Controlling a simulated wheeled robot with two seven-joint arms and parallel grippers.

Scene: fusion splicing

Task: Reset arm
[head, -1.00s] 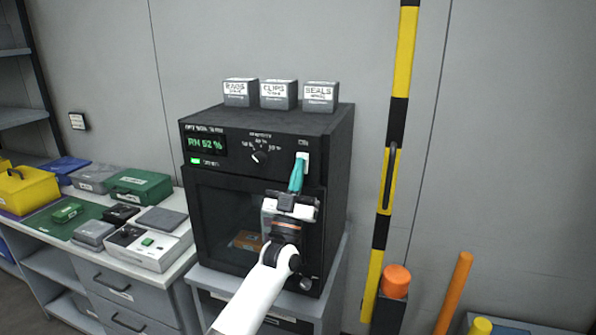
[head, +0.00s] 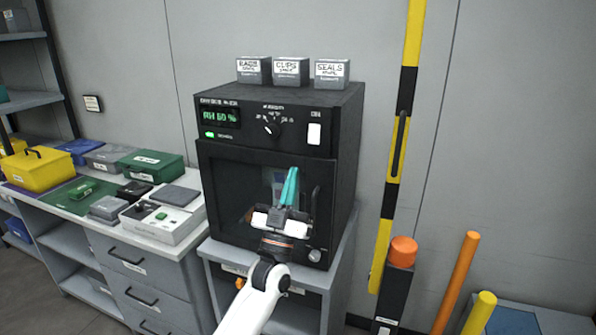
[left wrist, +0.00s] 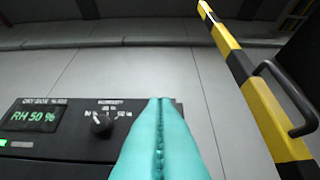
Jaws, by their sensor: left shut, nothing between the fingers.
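My left gripper (head: 290,186) has teal fingers pressed together with nothing between them. It is in front of the black dry cabinet (head: 350,150), before its closed glass door, below the white switch (head: 314,134). In the left wrist view the shut teal fingers (left wrist: 160,125) point up beside the cabinet's dial (left wrist: 102,125). The cabinet's display (head: 220,116) shows a humidity reading, RH 50 % in the left wrist view. A green light (head: 209,134) is lit below it. My right gripper is not in view.
Three labelled boxes (head: 291,72) stand on the cabinet. A counter at left holds a yellow case (head: 38,172), a green case (head: 152,166) and a grey tray (head: 160,226).

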